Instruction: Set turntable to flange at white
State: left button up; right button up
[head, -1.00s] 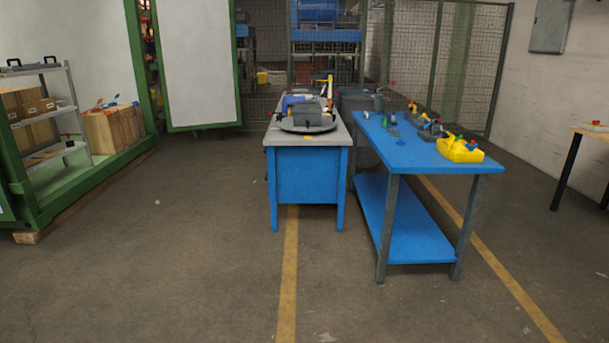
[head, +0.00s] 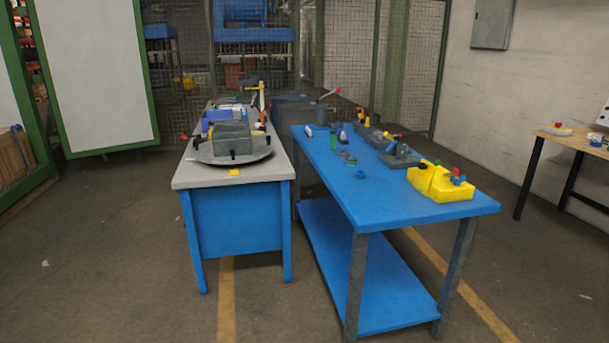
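The turntable (head: 267,156) is a dark grey round disc on the near part of a grey-topped table with blue sides. A grey block-shaped unit (head: 230,138) stands on it, with small black knobs around it. A small yellow marker (head: 234,171) lies on the table top in front of the disc. I cannot make out a flange or a white mark from this distance. Neither of my grippers is in view.
A blue workbench (head: 330,178) stands to the right with a yellow box (head: 440,184), grey fixtures (head: 395,155) and small parts on it. A narrow gap separates it from the grey-topped table (head: 200,181). The floor in front and left is clear. A wooden table (head: 575,139) stands at far right.

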aim_at(231, 142)
jog(key=i+l, duration=0.15)
jog(key=i, duration=0.4)
jog(key=i+l+u, duration=0.15)
jog(key=i, duration=0.4)
jog(key=i+l, duration=0.15)
jog(key=i, duration=0.4)
jog(key=i+l+u, duration=0.85)
jog(key=i+j, duration=0.25)
jog(key=j, duration=0.15)
jog(key=i+j, duration=0.25)
jog(key=j, duration=0.15)
